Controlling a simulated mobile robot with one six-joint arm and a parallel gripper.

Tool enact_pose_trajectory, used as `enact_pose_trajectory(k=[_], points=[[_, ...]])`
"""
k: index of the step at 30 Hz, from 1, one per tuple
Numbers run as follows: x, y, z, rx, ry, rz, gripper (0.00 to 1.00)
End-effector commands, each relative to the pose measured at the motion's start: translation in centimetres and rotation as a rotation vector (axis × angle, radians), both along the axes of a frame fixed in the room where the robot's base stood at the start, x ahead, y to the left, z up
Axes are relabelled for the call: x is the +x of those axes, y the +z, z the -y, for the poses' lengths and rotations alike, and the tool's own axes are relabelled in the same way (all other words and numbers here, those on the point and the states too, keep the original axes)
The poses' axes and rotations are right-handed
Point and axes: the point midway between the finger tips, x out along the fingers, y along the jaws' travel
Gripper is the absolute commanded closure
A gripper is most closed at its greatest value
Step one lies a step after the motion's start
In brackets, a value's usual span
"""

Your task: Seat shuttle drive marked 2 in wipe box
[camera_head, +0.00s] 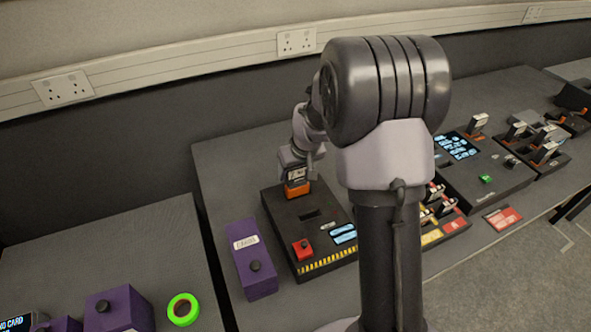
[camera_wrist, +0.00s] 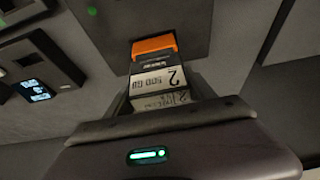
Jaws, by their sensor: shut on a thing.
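The drive marked 2 (camera_wrist: 155,82) shows its white label, "500 GB" and orange end in the wrist view. My gripper (camera_head: 297,165) is shut on it, and its orange end (camera_head: 298,189) points down in the head view. The dark box with a red button, screens and yellow-black stripes, which looks like the wipe box (camera_head: 284,232), stands below. The orange end appears over this box's far left part, behind its dark top slot (camera_head: 311,214). I cannot tell whether the drive touches the box. My jaws (camera_wrist: 160,122) partly hide the drive.
A purple box with a white label (camera_head: 250,262) stands close left of the striped box. A gap separates this bench from another at left, with a green ring (camera_head: 183,309). Racks of drives (camera_head: 545,150) and a console (camera_head: 480,170) stand to the right.

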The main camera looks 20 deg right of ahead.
Motion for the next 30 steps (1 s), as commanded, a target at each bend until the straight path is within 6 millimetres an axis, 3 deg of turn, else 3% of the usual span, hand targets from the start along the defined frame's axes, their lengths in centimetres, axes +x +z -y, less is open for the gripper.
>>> enact_pose_trajectory(k=[30], points=[[0.02,-0.99,0.01,0.000,0.000,0.001,0.94]])
